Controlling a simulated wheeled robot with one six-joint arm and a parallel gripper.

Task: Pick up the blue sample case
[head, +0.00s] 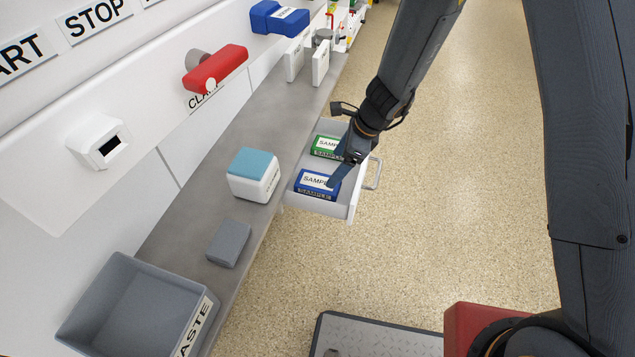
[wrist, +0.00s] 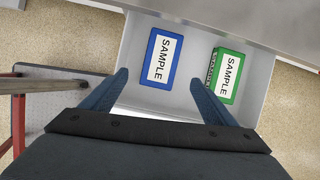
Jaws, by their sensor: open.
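The blue sample case (head: 317,184) lies in an open white drawer (head: 348,199), label up, at the near side in the head view. In the wrist view the blue case (wrist: 149,80) lies at the drawer's left side. A green sample case (head: 324,146) lies beside it, apart, and shows on the right in the wrist view (wrist: 216,92). My gripper (head: 338,168) is over the drawer, fingers pointing down. In the wrist view my gripper (wrist: 160,84) is open with nothing between its fingers. The blue case appears ahead of the fingers, nearer the left one; the height gap is hard to judge.
The drawer has a handle (head: 374,173) on its front. The grey counter (head: 199,213) beside it carries a white box with a blue top (head: 254,175), a grey block (head: 229,244) and a waste bin (head: 206,326). The floor (head: 450,200) to the right is clear.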

